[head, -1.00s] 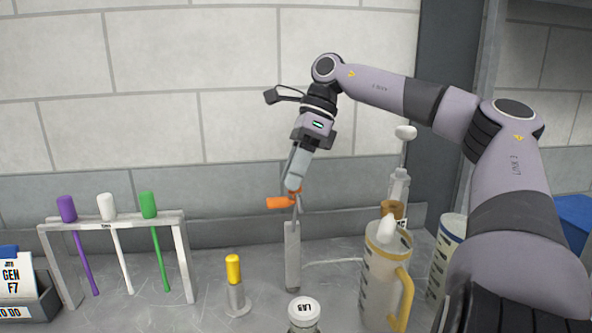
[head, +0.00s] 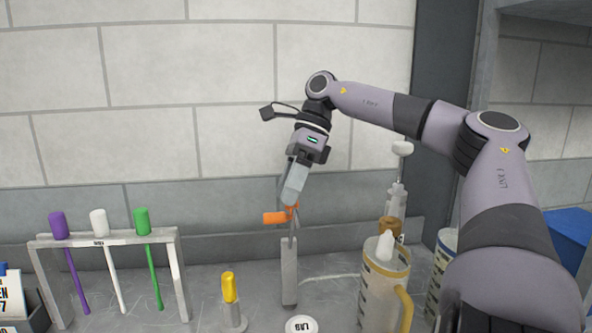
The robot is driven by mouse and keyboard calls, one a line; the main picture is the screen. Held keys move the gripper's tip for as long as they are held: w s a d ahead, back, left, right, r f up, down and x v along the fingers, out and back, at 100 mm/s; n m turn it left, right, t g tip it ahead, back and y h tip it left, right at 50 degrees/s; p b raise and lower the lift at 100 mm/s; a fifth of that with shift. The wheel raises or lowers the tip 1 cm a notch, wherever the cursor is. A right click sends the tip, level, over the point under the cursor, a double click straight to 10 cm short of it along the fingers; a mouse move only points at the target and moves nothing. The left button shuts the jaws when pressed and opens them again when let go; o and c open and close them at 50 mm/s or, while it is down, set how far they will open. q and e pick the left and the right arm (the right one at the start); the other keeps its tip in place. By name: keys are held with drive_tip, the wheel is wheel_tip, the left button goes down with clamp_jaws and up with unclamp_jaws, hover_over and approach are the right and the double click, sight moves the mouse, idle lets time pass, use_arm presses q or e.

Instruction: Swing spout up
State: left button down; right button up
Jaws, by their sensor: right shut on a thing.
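My right gripper (head: 291,204) reaches down from the upper right and is shut on an orange piece (head: 274,218). The orange piece sticks out to the left of the fingertips, just above a grey upright post (head: 289,272) on the bench. The fingers hide part of the orange piece, so I cannot tell how it joins the post. A clear jug (head: 380,285) with a yellow handle and a white conical top (head: 385,247) stands right of the post. I cannot tell for certain which part is the spout. My left gripper is not in view.
A rack (head: 108,239) holds purple, white and green capped sticks at left. A yellow-topped grey stand (head: 230,289) and a white lid (head: 300,326) are in front. A second jug (head: 443,262) and a syringe-like item (head: 397,198) stand at right. The wall is close behind.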

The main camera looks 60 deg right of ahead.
drive_tip(key=w+d+r, duration=0.1)
drive_tip(key=d+r, duration=0.2)
drive_tip(key=d, duration=0.3)
drive_tip(key=shift+w+d, duration=0.2)
drive_tip(key=shift+w, duration=0.05)
idle(0.3)
drive_tip(key=shift+r, duration=0.15)
idle(0.4)
